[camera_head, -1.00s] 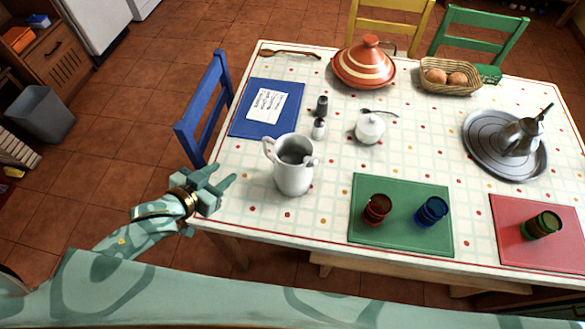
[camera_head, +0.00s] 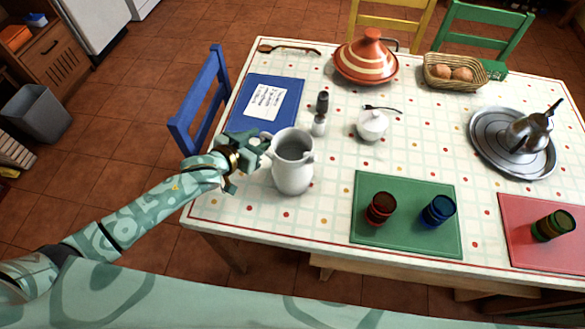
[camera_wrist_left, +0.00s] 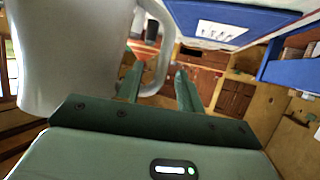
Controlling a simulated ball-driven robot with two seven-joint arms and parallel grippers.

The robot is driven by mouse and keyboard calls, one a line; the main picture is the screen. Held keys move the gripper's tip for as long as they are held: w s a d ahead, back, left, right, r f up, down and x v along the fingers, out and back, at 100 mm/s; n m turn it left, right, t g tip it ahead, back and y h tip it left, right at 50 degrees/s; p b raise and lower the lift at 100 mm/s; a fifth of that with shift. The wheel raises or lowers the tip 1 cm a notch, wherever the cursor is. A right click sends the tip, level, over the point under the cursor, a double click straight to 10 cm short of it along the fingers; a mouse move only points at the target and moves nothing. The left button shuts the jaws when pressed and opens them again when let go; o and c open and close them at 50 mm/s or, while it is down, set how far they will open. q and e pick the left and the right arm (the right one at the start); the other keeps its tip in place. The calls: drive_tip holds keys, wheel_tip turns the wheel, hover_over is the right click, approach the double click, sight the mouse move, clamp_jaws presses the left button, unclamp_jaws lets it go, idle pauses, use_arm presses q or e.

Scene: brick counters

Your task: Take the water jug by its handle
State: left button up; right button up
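The white water jug (camera_head: 293,168) stands upright on the checked table (camera_head: 330,205), near its front left. Its handle is on the left side, mostly hidden by my gripper in the head view. My left gripper (camera_head: 259,147) is at the handle side of the jug. In the left wrist view the jug (camera_wrist_left: 70,55) fills the upper left. The curved handle (camera_wrist_left: 164,55) shows between the two green fingers of the gripper (camera_wrist_left: 159,82), which are spread apart. I see no clear contact with the handle. My right gripper is not in view.
A blue mat (camera_head: 268,105) with a paper lies behind the gripper. Shakers (camera_head: 320,115) and a white sugar bowl (camera_head: 372,125) stand behind the jug. A green mat (camera_head: 400,240) with two cups is to the right. A blue chair (camera_head: 205,105) is at the left.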

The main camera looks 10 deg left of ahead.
use_arm(q)
drive_tip(key=shift+x, duration=0.85)
drive_tip(key=shift+s, duration=0.1)
clamp_jaws()
idle(0.6)
drive_tip(key=shift+r, duration=0.1)
